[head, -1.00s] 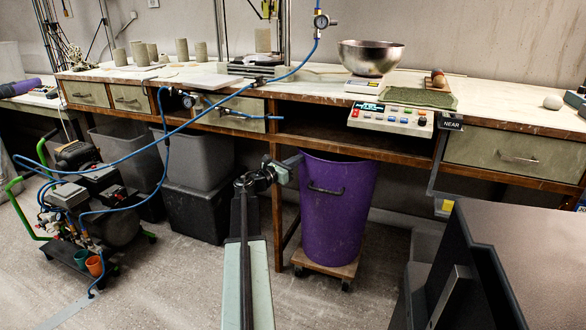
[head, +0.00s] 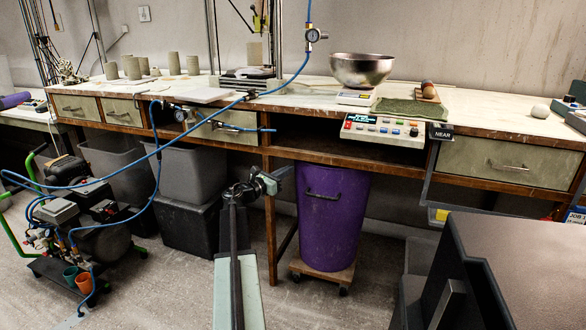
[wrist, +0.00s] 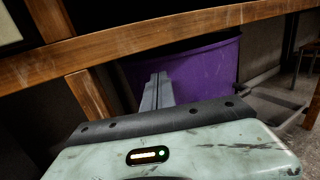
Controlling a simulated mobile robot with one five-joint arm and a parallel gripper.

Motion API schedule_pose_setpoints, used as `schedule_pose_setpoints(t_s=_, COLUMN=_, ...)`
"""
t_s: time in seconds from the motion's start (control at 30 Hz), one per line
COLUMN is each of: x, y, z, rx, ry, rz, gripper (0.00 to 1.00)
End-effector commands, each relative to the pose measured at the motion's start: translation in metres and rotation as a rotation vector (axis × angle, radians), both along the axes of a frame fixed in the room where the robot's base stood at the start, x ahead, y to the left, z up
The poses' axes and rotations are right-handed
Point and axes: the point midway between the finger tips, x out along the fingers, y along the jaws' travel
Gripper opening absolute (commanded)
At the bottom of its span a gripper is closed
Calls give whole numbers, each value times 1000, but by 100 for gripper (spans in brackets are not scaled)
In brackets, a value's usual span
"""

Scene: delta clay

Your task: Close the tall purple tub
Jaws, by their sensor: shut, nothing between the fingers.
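The tall purple tub (head: 333,220) stands upright on a small wheeled wooden dolly under the workbench, with a dark handle on its front. Its top is mostly hidden under the bench edge, so I cannot tell whether a lid is on it. My gripper (head: 285,172) is shut and empty, just left of the tub's upper part and near the bench leg. In the wrist view, the shut fingers (wrist: 157,92) point toward the purple tub (wrist: 205,70), below the wooden bench rail. I cannot tell whether they touch it.
The wooden workbench (head: 480,176) overhangs the tub, with a leg (head: 270,225) close to my arm. A control panel (head: 382,131) sits on the bench front. Grey bins (head: 185,175) stand left, beside a compressor cart (head: 85,240). A dark cabinet (head: 520,260) stands right.

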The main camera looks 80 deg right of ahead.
Motion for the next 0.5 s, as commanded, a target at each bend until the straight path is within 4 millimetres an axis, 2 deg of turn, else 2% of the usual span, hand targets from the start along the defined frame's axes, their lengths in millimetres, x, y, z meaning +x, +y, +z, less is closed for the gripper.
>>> schedule_pose_setpoints(t_s=0.03, x=7, y=17, z=-2, rx=0, ry=0, rz=4, gripper=0)
schedule_pose_setpoints(t_s=0.2, x=29, y=56, z=-6, rx=0, ry=-1, rz=3, gripper=0)
schedule_pose_setpoints(t_s=0.33, x=40, y=75, z=-7, rx=1, ry=-3, rz=2, gripper=0)
schedule_pose_setpoints(t_s=0.5, x=46, y=85, z=-8, rx=1, ry=-3, rz=0, gripper=0)
